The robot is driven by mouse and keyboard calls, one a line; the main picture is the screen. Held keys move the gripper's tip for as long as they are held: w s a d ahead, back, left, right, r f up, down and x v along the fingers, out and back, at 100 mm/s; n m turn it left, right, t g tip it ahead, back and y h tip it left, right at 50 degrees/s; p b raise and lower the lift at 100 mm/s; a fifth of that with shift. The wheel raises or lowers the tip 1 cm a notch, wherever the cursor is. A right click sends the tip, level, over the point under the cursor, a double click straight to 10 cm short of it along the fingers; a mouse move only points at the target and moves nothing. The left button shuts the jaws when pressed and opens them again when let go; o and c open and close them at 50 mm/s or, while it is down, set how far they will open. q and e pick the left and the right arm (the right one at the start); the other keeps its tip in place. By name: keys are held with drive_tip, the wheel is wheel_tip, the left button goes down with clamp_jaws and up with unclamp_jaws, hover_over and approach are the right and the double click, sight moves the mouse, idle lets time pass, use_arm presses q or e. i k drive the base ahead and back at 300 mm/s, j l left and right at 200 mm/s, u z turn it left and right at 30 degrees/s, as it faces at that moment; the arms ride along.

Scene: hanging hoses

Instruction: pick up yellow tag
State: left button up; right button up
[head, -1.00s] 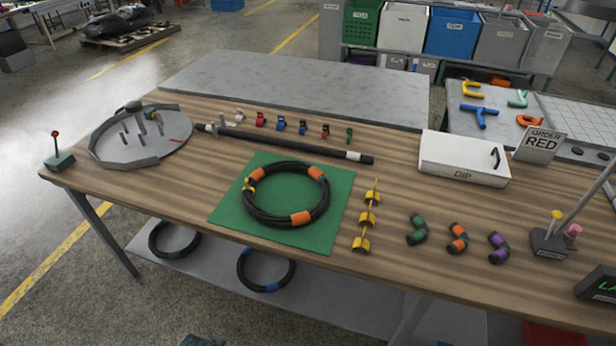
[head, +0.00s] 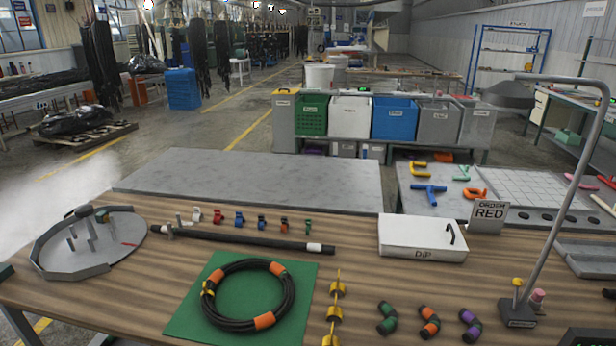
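Several yellow pieces show on the wooden table, and I cannot tell which one is the tag. A column of yellow pieces (head: 336,289) on a thin yellow rod lies right of the green mat (head: 188,323). A small yellow piece (head: 208,289) sits on the left side of the black hose coil (head: 291,297), which has orange bands and lies on the mat. Neither of my grippers is in view.
A black hose (head: 250,241) and small colored clips lie behind the mat. A grey round tray (head: 125,246) is at the left.

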sight(338, 286)
drive_tip(key=l+u, duration=0.25)
drive_tip(key=u, duration=0.15)
drive_tip(key=l+u, duration=0.2)
drive_tip(key=u, duration=0.25)
drive_tip(key=k+l+u, duration=0.1)
drive_tip(key=l, duration=0.35)
drive_tip(key=k+l, duration=0.2)
drive_tip(key=l, duration=0.2)
drive_tip(key=k+l+u, duration=0.15)
drive_tip(key=l, duration=0.25)
drive_tip(key=k+l+u, duration=0.1)
drive_tip(key=k+l, duration=0.15)
drive_tip(key=l, duration=0.15)
drive_tip(key=k+l, duration=0.2)
drive_tip(key=l, duration=0.2)
drive_tip(key=k+l+u, duration=0.15)
drive_tip(key=l, duration=0.2)
